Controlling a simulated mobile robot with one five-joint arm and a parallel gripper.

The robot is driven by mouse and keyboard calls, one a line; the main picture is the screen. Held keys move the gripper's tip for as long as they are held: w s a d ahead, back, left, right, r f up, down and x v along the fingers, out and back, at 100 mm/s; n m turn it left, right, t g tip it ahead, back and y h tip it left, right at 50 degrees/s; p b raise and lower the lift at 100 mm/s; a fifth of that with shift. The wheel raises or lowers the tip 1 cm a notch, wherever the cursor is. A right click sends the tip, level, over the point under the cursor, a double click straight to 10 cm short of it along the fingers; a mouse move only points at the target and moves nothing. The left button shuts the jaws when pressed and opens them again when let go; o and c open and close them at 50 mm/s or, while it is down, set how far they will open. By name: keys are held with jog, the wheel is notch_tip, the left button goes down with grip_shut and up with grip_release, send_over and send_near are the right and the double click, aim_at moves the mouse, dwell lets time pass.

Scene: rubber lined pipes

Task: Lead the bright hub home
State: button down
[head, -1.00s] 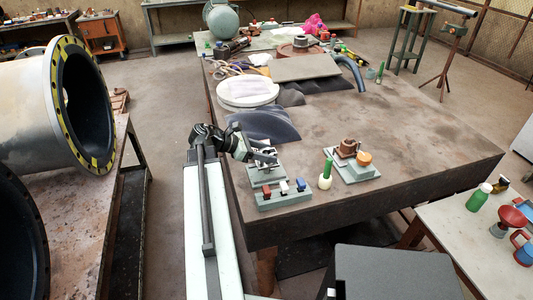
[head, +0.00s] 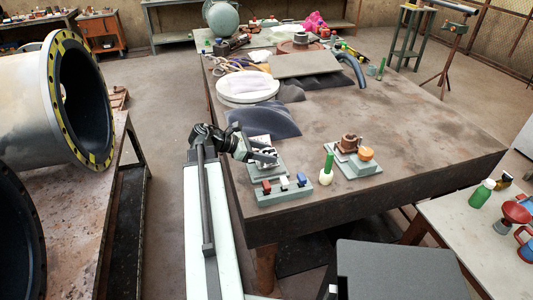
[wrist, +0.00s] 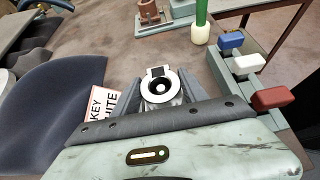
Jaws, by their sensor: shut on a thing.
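A bright silver ring-shaped hub (wrist: 160,90) with a dark centre sits between the two grey fingers of my gripper (wrist: 161,98) in the wrist view. The fingers are shut on it. In the head view my gripper (head: 268,157) is low over a grey fixture (head: 256,181) at the near left edge of the table; the hub is too small to tell there. A white card with "KEY" and "UTE" letters (wrist: 99,103) lies left of the fingers. Whether the hub touches the fixture below is hidden.
A grey rail (head: 285,196) carries red, white and blue blocks, close to my gripper's right in the wrist view. Dark rubber sheet (head: 265,121) lies behind.

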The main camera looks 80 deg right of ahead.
jog(key=shift+f+b, duration=1.1)
jog(key=shift+f, duration=0.05)
jog(key=c, duration=0.5)
grip_release()
jog(key=shift+r, duration=0.1)
jog(key=p+v, duration=0.3)
jog(key=v, duration=0.4)
jog(key=shift+r+p, duration=0.1)
jog(key=shift+p, duration=0.3)
jog(key=shift+w+a, duration=0.2)
jog(key=shift+w, duration=0.15)
